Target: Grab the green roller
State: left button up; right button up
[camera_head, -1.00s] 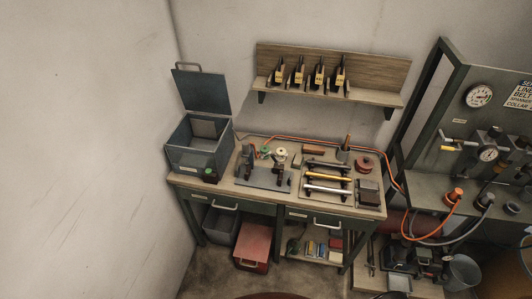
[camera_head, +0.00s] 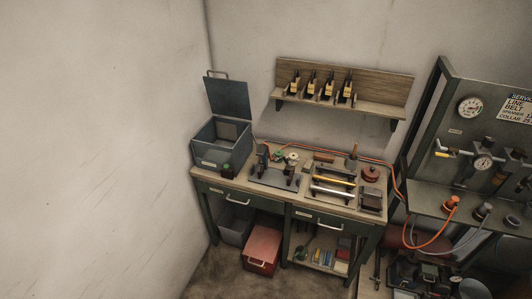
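The workbench (camera_head: 235,186) stands against the back wall, and a roller rack on its right half holds a yellow roller (camera_head: 334,180) and a silver-white roller (camera_head: 332,191). A dark bar lies behind them; I cannot tell its colour or whether it is a roller. A small green round item (camera_head: 279,155) lies at the back of the bench, left of the rack. It is too small to tell whether it is the green roller. A dark item with a green top (camera_head: 227,170) stands at the bench's front left. Neither of my grippers is in view.
An open-lidded grey box (camera_head: 217,155) stands at the bench's left end. A red bin (camera_head: 262,250) sits under the bench. A gauge panel (camera_head: 490,135) with hoses stands at right.

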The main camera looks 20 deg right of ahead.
aim_at(278, 154)
jog(key=i, duration=1.1)
jog(key=z, duration=0.35)
